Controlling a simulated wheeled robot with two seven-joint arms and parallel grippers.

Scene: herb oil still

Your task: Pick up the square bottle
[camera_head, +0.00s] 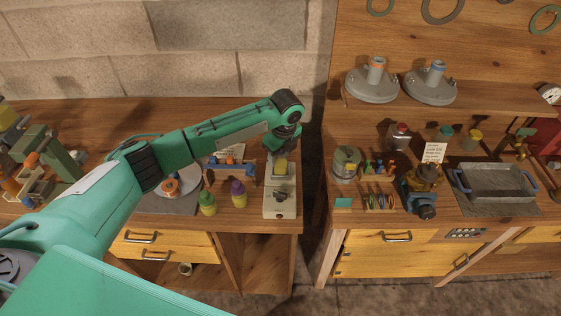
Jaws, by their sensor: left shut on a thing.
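My left gripper (282,158) points down over the right end of the left bench, and its arm crosses the view from the lower left. My right gripper is not in view.
A gap separates this bench from the right one, which holds a metal can (346,163), a brass-and-blue device (424,182) and a grey tray (493,186).

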